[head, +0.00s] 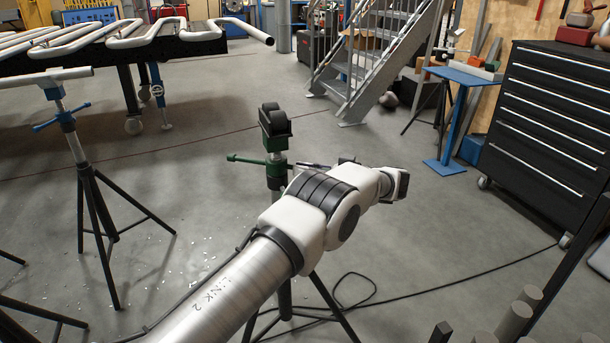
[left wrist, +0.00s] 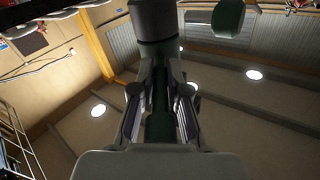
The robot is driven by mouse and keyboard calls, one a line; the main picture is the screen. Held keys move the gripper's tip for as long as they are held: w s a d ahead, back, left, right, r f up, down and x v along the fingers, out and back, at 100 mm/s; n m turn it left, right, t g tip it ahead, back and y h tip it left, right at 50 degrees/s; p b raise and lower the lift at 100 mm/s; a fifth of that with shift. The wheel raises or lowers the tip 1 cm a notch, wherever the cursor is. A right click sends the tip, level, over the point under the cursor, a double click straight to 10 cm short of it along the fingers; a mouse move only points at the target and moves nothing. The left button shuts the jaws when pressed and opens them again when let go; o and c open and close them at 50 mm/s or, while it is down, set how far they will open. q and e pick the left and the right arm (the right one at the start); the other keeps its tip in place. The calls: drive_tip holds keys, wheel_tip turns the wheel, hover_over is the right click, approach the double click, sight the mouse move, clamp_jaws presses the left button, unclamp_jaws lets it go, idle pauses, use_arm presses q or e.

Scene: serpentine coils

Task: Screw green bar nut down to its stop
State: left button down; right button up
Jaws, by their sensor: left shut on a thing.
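The green bar nut (head: 274,169) sits on the post of a tripod stand in the middle of the head view, below a black roller head (head: 274,120). Its green bar (head: 245,159) sticks out to the left with a knob at the end. My left arm crosses in front of the stand and hides part of it. In the left wrist view my left gripper (left wrist: 158,100) is shut on a dark green piece (left wrist: 158,128) of the nut. A black cylinder (left wrist: 153,20) and a dark green round part (left wrist: 228,17) show above the fingers. My right gripper is not in view.
A rack with serpentine pipe coils (head: 130,38) stands at the back left, with a tripod stand (head: 75,140) before it. Metal stairs (head: 372,60), a blue table (head: 465,73) and a black drawer cabinet (head: 550,120) are to the right. A cable (head: 450,274) lies on the floor.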

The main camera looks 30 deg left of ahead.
use_arm(q)
drive_tip(key=shift+r, duration=0.1)
drive_tip(key=c, duration=1.2)
unclamp_jaws()
drive_tip(key=shift+a, duration=0.15)
